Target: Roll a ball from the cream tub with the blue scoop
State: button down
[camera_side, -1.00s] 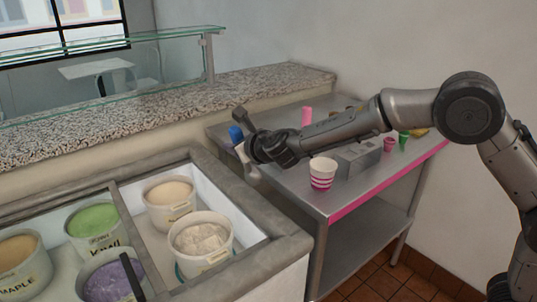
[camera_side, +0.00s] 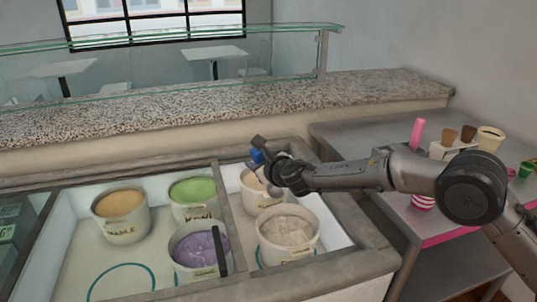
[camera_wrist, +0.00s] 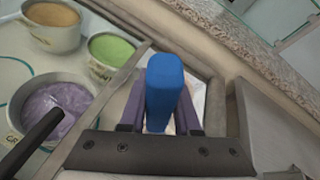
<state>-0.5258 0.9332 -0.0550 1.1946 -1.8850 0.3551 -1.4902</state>
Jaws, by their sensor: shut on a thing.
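My gripper (camera_side: 268,166) is shut on the blue scoop, whose blue handle (camera_wrist: 165,85) stands up between the fingers in the wrist view. The handle (camera_side: 257,156) also shows in the side view; the scoop's head is mostly hidden. The gripper is above the back tub (camera_side: 252,200) in the freezer's right compartment, partly covering it. That tub holds pale peach ice cream. In front of it stands a tub of off-white ice cream (camera_side: 288,230). I cannot read either label, so I cannot tell which is the cream tub.
The left compartment holds maple (camera_side: 120,213), green kiwi (camera_side: 193,190) and purple (camera_side: 200,250) tubs. A black bar (camera_side: 220,250) stands by the purple one. A raised freezer rim (camera_side: 350,225) surrounds the tubs. The side table holds a pink-handled object (camera_side: 417,133) and cups.

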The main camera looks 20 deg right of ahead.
dwell(0.4)
send_over(259, 232)
jog(key=shift+w+a+f, duration=0.1)
jog(key=shift+f, duration=3.95)
jog(key=shift+w+f, duration=0.1)
jog(key=shift+f, duration=4.1)
jog(key=shift+f, duration=1.2)
jog(key=shift+d, duration=0.2)
